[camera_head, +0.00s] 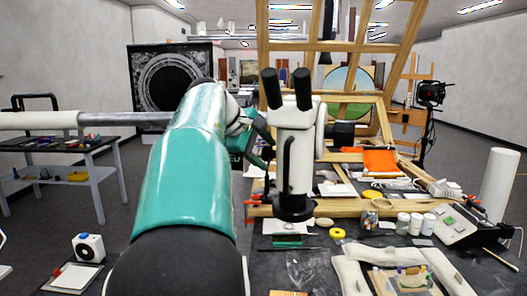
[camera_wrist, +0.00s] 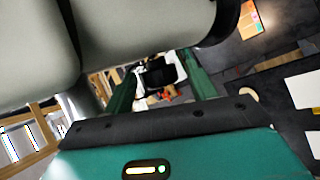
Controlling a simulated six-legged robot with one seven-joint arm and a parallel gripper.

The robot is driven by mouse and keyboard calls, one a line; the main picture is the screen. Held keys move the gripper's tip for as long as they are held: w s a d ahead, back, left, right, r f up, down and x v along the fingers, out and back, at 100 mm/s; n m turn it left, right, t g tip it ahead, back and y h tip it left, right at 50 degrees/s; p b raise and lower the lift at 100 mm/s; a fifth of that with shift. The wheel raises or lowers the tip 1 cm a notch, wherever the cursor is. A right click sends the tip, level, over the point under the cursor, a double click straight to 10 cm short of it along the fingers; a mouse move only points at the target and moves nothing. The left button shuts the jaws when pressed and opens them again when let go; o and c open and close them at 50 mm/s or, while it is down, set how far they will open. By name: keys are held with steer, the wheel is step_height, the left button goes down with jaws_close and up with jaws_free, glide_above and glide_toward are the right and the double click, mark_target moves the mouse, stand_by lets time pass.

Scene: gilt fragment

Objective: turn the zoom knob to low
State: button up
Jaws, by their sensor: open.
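A white microscope (camera_head: 294,150) with two black eyepieces stands upright on a round black base in the middle of the head view. A black block-like part (camera_head: 341,134) shows at its right side; I cannot tell whether this is the zoom knob. My gripper (camera_head: 262,132) is at the microscope's left side, partly hidden by my teal arm. In the wrist view my gripper (camera_wrist: 163,64) has its two green fingers apart, with no clear object held between them. The pale microscope body (camera_wrist: 120,40) fills the upper left, very close. I cannot tell if the fingers touch it.
A wooden easel frame (camera_head: 350,110) stands behind the microscope. Orange cloth (camera_head: 379,161), white jars (camera_head: 409,222), yellow tape (camera_head: 337,234) and a clear container (camera_head: 402,279) crowd the bench at right. A side table (camera_head: 68,158) stands at left, with open floor between.

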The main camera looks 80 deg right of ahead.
steer(key=v, duration=1.4)
steer(key=shift+f, duration=0.1)
